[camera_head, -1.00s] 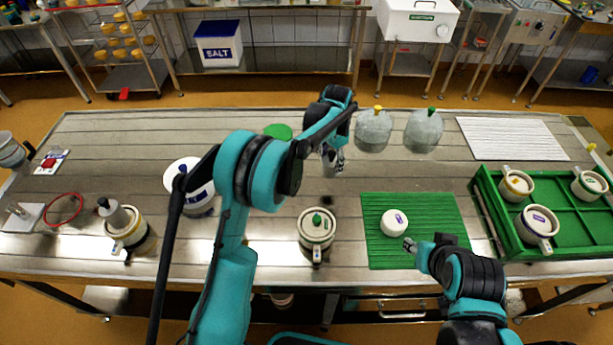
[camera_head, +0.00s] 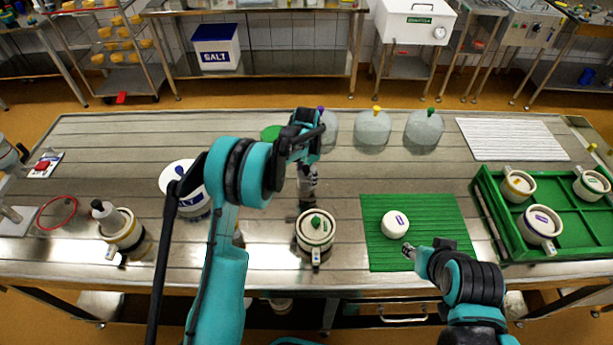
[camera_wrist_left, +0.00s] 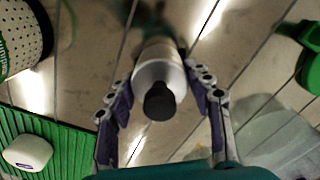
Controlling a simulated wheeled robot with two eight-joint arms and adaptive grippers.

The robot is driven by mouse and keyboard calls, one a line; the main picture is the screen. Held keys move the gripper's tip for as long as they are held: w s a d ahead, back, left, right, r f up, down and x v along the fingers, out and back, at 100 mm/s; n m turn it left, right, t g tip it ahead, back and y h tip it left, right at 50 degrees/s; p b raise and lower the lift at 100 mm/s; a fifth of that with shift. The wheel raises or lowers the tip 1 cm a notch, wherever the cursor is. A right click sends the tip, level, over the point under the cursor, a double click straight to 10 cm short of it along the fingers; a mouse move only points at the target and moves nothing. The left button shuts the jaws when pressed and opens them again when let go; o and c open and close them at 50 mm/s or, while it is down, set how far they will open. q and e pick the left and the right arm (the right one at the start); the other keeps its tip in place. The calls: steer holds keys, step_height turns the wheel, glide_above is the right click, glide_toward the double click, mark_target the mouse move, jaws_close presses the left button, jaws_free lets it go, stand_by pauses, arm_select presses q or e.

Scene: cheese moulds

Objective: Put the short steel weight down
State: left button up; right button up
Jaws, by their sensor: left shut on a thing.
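My left gripper (camera_head: 308,190) is over the middle of the steel table, behind the mould with the green knob (camera_head: 315,228). In the left wrist view its two fingers stand on either side of the short steel weight (camera_wrist_left: 160,75), a pale cylinder with a black knob (camera_wrist_left: 159,101). The gripper is shut on it. In the head view the weight is mostly hidden by the fingers. I cannot tell whether its base touches the table. My right gripper (camera_head: 412,250) is low over the green mat (camera_head: 430,215), beside a white cheese (camera_head: 394,224); its finger opening is unclear.
Another black-knobbed steel weight (camera_head: 109,216) sits on a mould at the left. A salt tub (camera_head: 193,203) stands left of my left gripper. Clear bags with coloured tops (camera_head: 373,130) stand at the back. A green crate (camera_head: 488,208) with several moulds is at the right.

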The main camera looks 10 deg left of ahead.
arm_select(q)
steer(key=shift+f, duration=0.15)
steer(key=o, duration=1.7)
steer(key=shift+c, duration=0.2)
